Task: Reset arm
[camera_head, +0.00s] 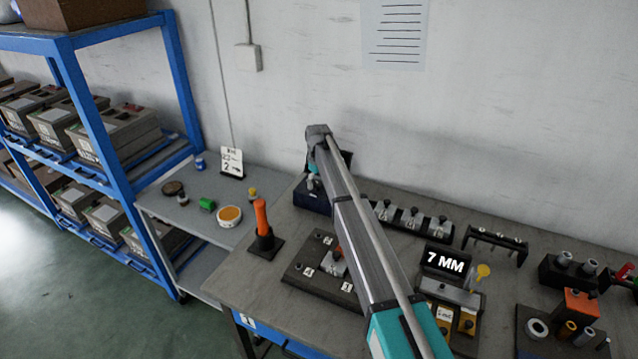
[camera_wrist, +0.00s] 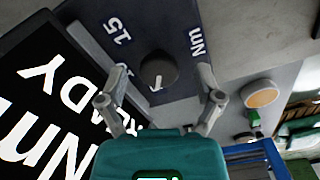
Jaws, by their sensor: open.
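My gripper (camera_wrist: 163,82) is open in the wrist view, one finger on either side of a dark round knob (camera_wrist: 158,70) with a white pointer mark. The fingers look apart from the knob; how far above it they are, I cannot tell. The knob sits on a dark blue box face (camera_wrist: 185,45) marked "15" and "Nm". A black display (camera_wrist: 45,95) beside it reads "READY" and "Nm". In the head view my arm reaches to the back of the bench, and the blue box (camera_head: 312,199) shows partly behind it. My fingers are mostly hidden there.
An orange-handled tool (camera_head: 262,222) stands upright on the bench, left of my arm. A plate with tags (camera_head: 305,268), a row of sockets (camera_head: 410,218) and a "7 MM" sign (camera_head: 446,262) lie close by. A blue shelf (camera_head: 185,90) stands left; the wall is behind.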

